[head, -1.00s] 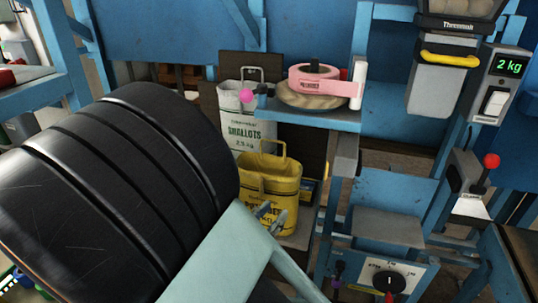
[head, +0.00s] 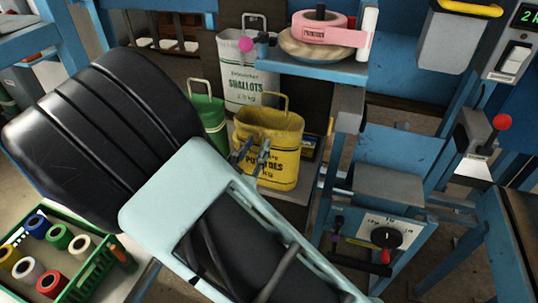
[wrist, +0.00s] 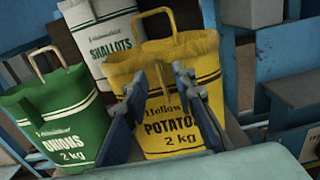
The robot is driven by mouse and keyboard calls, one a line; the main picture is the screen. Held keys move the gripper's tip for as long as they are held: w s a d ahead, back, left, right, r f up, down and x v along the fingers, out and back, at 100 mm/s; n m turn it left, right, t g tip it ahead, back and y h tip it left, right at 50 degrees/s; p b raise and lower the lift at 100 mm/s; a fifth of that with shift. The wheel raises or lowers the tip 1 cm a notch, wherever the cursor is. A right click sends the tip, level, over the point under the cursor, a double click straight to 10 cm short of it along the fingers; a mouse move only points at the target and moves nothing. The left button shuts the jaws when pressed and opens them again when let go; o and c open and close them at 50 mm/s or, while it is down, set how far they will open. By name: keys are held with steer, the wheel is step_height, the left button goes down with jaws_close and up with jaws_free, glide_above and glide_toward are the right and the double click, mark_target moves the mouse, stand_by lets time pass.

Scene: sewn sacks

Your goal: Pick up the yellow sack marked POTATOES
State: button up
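The yellow sack marked POTATOES (head: 280,150) stands upright on a low grey surface in the head view, with a tan loop handle on top. In the wrist view the yellow sack (wrist: 174,60) fills the middle, its print partly hidden by the fingers. My gripper (head: 250,158) is in front of the sack's left part. In the wrist view my gripper (wrist: 160,85) has its two fingers apart with the sack's front face behind them. Nothing shows between the fingers except the sack beyond. I cannot tell whether they touch it.
A green ONIONS sack (wrist: 62,118) stands close to the left, and a white SHALLOTS sack (head: 247,80) behind. A blue shelf (head: 318,68) with a pink tape roll (head: 328,30) overhangs at the right. A green crate of spools (head: 98,262) is at lower left.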

steer(key=shift+x, duration=0.8)
steer(key=shift+c, duration=0.6)
jaws_close()
steer(key=shift+s+r, duration=0.1)
